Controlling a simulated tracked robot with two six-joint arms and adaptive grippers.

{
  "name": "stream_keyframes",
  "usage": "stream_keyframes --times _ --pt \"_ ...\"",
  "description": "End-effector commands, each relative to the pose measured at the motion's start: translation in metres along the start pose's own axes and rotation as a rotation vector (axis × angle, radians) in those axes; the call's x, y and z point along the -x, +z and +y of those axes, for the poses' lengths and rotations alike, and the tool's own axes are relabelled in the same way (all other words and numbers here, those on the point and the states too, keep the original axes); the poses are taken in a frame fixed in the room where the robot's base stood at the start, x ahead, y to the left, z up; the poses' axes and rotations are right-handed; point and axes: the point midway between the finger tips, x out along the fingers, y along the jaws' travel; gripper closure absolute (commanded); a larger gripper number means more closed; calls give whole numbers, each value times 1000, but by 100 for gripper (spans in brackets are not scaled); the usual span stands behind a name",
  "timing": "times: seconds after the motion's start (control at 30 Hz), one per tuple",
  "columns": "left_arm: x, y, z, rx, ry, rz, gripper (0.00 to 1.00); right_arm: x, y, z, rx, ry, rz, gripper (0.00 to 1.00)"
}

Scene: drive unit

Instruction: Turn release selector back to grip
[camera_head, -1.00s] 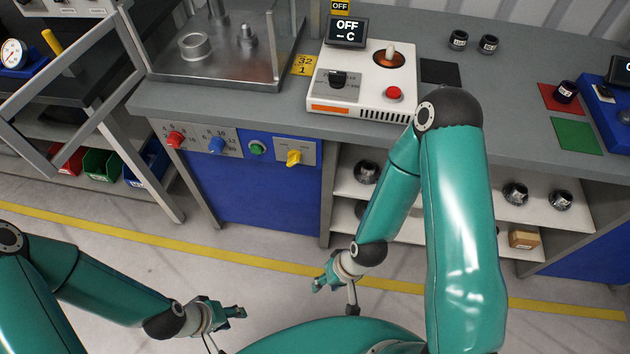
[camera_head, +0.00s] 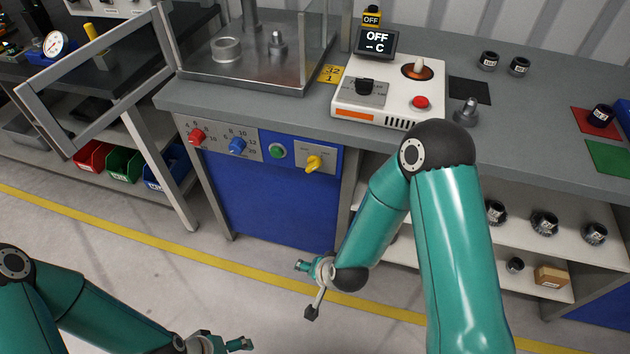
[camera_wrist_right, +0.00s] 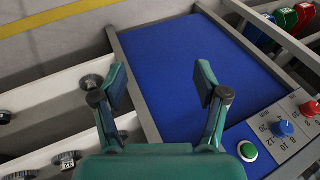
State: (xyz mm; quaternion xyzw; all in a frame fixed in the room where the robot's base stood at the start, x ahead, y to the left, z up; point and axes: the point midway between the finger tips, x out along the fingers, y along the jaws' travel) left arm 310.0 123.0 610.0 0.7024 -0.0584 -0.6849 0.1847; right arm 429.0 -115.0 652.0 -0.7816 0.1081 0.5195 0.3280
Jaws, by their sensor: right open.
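The yellow selector knob (camera_head: 315,163) sits on a grey plate at the right end of the bench's front panel; its plate lettering is too small to read. My right gripper (camera_head: 307,289) is open and empty, below and apart from the knob, in front of the blue cabinet door. In the right wrist view my right gripper (camera_wrist_right: 160,85) shows two spread fingers over the blue door, with nothing between them; the yellow knob is not visible there. My left gripper (camera_head: 240,344) is at the bottom edge, partly cut off, far from the panel.
Left of the yellow knob are a green button (camera_head: 278,151), a blue knob (camera_head: 237,146) and a red knob (camera_head: 196,136). A white heater unit (camera_head: 390,100) with an OFF display stands above. Shelves (camera_head: 475,257) with metal parts lie right. Floor in front is clear.

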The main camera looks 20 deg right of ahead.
Motion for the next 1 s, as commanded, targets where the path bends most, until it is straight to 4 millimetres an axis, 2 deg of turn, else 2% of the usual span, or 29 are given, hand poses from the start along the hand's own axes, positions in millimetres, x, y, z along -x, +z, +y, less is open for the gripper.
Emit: stream_keyframes --times 0.03,0.1,0.17,0.3,0.4,0.5,0.6,0.7,0.87,1.0 --pt "-40 0 -14 0 0 -1 18 -32 -14 -10 -94 -41 107 27" --pt "-68 0 -24 0 0 -1 18 -45 -41 -31 -255 -112 254 27" --pt "-90 0 -33 1 0 -1 18 -49 -61 -50 -401 -191 372 27" --pt "-143 -1 -52 1 0 -1 18 -41 -95 -86 -741 -428 601 27" --pt "-178 -1 -64 0 0 -1 18 -24 -105 -102 -979 -626 721 27" --pt "-208 -1 -75 0 0 -1 18 -4 -105 -111 -1189 -817 800 27" --pt "-229 -1 -83 0 0 0 18 16 -100 -112 -1354 -977 848 27" --pt "-242 -1 -88 0 0 0 18 31 -93 -110 -1468 -1089 874 27" --pt "-249 -1 -90 0 0 0 18 44 -90 -109 -1555 -1177 891 27" --pt "-248 -1 -90 0 0 0 18 45 -100 -109 -1567 -1187 895 27"
